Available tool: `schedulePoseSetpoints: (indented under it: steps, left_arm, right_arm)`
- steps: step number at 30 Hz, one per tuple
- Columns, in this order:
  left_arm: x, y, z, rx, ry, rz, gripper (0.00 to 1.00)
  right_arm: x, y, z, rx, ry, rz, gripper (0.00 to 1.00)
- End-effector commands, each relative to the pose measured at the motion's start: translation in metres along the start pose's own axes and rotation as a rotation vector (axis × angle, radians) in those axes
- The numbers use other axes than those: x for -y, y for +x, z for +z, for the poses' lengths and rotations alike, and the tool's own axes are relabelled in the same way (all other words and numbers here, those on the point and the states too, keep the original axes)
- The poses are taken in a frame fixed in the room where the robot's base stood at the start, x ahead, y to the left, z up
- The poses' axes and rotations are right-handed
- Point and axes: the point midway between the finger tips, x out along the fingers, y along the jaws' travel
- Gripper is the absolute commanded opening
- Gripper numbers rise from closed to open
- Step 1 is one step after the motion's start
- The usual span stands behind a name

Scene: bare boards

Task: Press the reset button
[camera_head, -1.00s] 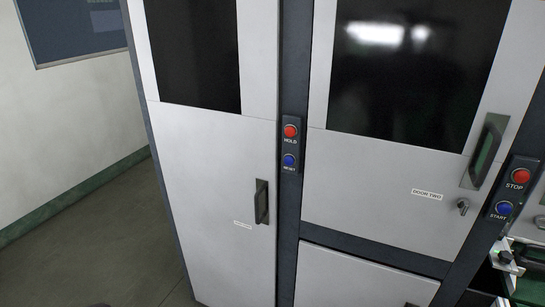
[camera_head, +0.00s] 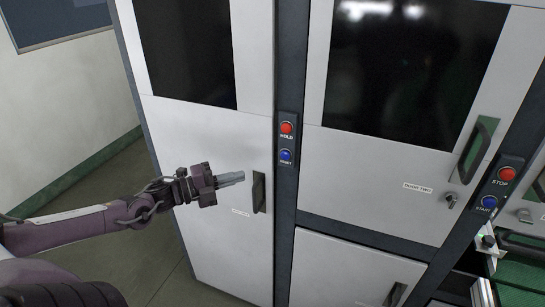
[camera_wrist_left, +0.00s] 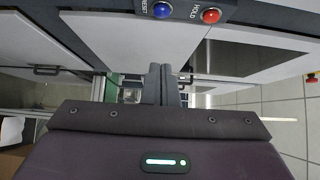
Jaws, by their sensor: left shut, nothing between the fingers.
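The blue reset button (camera_head: 286,156) sits below the red hold button (camera_head: 287,128) on a dark narrow panel between two cabinet doors. In the left wrist view the blue button (camera_wrist_left: 162,9) is at the top edge, beside the red one (camera_wrist_left: 210,15). My left gripper (camera_head: 240,177) is shut and empty. It is in front of the left door, left of and a little lower than the blue button in the head view, and apart from it. In the wrist view its closed fingers (camera_wrist_left: 160,72) point toward the cabinet. My right gripper is not in view.
A dark door handle (camera_head: 259,192) sits just right of my left fingertips in the head view. A second panel has a red stop button (camera_head: 507,174) and a blue start button (camera_head: 489,202). Another handle (camera_head: 478,150) is on the right door. Open floor lies at left.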

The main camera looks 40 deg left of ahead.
Motion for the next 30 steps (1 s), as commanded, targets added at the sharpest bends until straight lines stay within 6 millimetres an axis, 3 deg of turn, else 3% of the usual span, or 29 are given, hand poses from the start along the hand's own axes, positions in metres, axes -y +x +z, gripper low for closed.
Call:
schedulePoseSetpoints:
  steps: [11, 30]
  left_arm:
    - [-0.001, 0.003, 0.000, 0.000, 0.000, 0.000, 0.00]
    - [-0.002, 0.079, 0.002, 0.005, 0.001, -0.004, 0.00]
  right_arm:
    - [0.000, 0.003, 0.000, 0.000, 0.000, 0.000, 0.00]
    - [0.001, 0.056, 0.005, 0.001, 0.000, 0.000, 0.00]
